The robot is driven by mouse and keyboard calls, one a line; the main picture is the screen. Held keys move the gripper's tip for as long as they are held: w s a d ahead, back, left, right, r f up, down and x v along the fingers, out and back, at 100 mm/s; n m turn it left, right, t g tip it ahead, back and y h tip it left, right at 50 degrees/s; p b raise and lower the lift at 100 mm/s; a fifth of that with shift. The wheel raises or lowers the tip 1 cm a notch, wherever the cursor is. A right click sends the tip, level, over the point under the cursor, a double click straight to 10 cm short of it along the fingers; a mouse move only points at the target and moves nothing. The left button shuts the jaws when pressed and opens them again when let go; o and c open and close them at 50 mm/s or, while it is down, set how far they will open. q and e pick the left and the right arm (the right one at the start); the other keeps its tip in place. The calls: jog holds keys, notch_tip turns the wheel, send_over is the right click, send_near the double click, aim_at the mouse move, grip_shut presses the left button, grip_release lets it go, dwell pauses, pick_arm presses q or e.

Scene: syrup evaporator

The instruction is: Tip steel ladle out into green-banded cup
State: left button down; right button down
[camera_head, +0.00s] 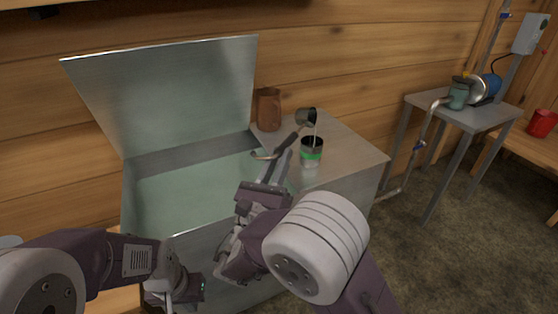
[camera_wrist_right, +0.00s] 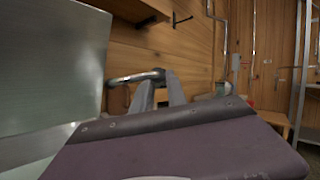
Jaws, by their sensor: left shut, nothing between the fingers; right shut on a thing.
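The steel ladle (camera_head: 307,117) is tilted over the green-banded cup (camera_head: 311,153), its bowl above the cup's mouth. A thin pale stream appears to run from its lip down to the cup. The cup stands upright on the metal side shelf. My right gripper (camera_head: 281,158) is shut on the ladle's handle, left of the cup; the gripped handle (camera_wrist_right: 143,77) also shows in the right wrist view. The ladle's bowl is not clear in that view, and the liquid level inside the cup cannot be made out. My left gripper (camera_head: 189,291) is shut and empty, low at the lower left.
An open metal tank (camera_head: 150,205) with a raised lid (camera_head: 170,95) stands left of the shelf (camera_head: 352,158). A brown container (camera_head: 268,109) stands behind the ladle. A small table (camera_head: 480,116) with a pump is at the right, a red container (camera_head: 542,122) beyond it.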

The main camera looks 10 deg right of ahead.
jog(key=shift+s+d+f+m+g+h+b, duration=0.1)
jog(key=shift+f+m+g+h+b, duration=0.6)
jog(key=shift+m+b, duration=0.8)
jog(key=shift+s+d+f+m+g+h+b, duration=0.15)
jog(key=shift+f+m+g+h+b, duration=0.15)
jog(key=shift+m+h+b, duration=1.15)
jog(key=shift+s+d+f+m+g+h+b, duration=0.1)
jog(key=shift+f+m+g+h+b, duration=0.7)
jog(key=shift+m, duration=1.15)
jog(key=shift+r+y+b, duration=0.3)
jog(key=shift+r+y, duration=0.05)
